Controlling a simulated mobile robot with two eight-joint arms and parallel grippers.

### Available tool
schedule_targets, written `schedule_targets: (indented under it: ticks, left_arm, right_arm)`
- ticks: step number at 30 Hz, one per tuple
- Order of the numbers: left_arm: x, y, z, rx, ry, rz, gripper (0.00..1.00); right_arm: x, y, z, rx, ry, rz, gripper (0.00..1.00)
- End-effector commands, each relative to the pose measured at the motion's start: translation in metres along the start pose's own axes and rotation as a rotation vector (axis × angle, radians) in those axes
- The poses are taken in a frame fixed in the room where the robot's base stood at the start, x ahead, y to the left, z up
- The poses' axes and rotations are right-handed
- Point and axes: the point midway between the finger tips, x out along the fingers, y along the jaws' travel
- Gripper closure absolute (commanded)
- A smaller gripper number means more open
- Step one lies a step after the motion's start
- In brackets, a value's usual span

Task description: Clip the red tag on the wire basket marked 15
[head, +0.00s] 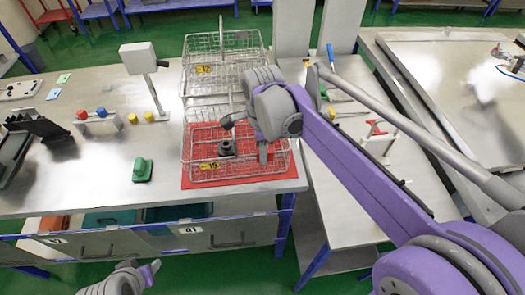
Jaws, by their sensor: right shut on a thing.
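The near wire basket (187,147) stands on a red mat (297,176) at the front right of the left bench. Its yellow label (210,166) seems to read 15, but it is small. A farther wire basket (222,42) has a yellow label (203,69) that seems to read 17. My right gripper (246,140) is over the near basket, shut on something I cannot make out. A black part (227,147) shows just left of it, inside the basket outline. No red tag can be made out clearly. My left gripper (146,268) is low at the front, off the bench.
A grey box on a post (139,58) stands left of the baskets. A green block (142,170), a red and blue button unit (97,122) and a black rack (36,124) are on the left bench. A white stand with a red part (376,130) is on the right table.

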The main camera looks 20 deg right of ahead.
Motion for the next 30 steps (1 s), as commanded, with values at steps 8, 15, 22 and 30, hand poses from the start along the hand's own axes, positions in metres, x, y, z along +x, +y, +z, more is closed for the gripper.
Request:
schedule_targets:
  ticks: [8,15,22,30]
  left_arm:
    - [0.0019,0.0000,0.0018,0.000,-0.001,0.000,0.50]
    - [0.0017,0.0000,0.0016,0.000,-0.001,0.000,0.50]
    - [0.0017,0.0000,0.0017,0.000,-0.001,0.000,0.50]
    - [0.0017,0.0000,0.0017,0.000,-0.001,0.000,0.50]
  right_arm:
    - [0.0039,0.0000,0.0000,0.000,0.000,0.000,1.00]
    - [0.0036,0.0000,0.0000,0.000,0.000,0.000,0.57]
    - [0.0036,0.0000,0.0000,0.000,0.000,0.000,0.43]
    - [0.0036,0.0000,0.0000,0.000,0.000,0.000,0.18]
